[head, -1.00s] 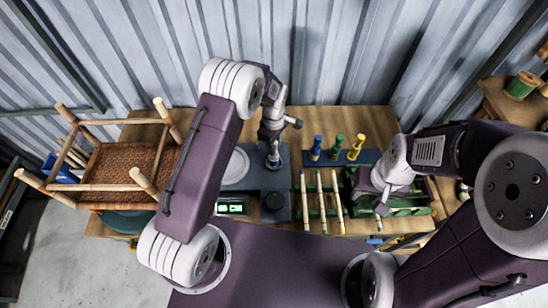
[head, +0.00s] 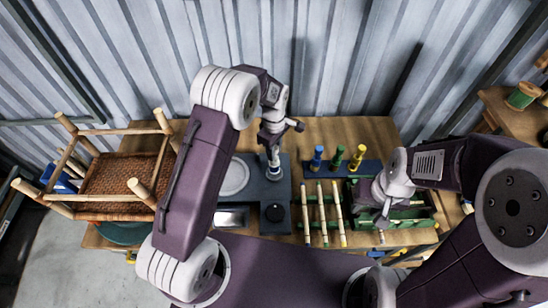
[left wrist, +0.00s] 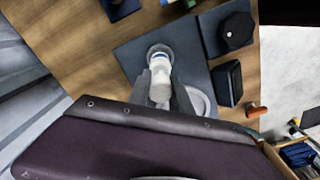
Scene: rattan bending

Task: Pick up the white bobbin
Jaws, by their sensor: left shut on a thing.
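The white bobbin (left wrist: 160,68) shows in the left wrist view, upright between the fingers of my left gripper (left wrist: 163,92). In the head view my left gripper (head: 272,146) points down over the dark mat (head: 262,190), shut on the bobbin (head: 274,160). I cannot tell whether the bobbin is clear of its round base on the mat. My right gripper (head: 382,218) hangs over the green crate at the right; its fingers are too small to judge.
Blue (head: 318,157), green (head: 338,157) and yellow (head: 357,156) bobbins stand on a dark strip. Rattan sticks (head: 322,212) lie on a rack beside the green crate (head: 415,212). A white disc (head: 234,177) and a black knob (head: 275,212) are close to my left gripper.

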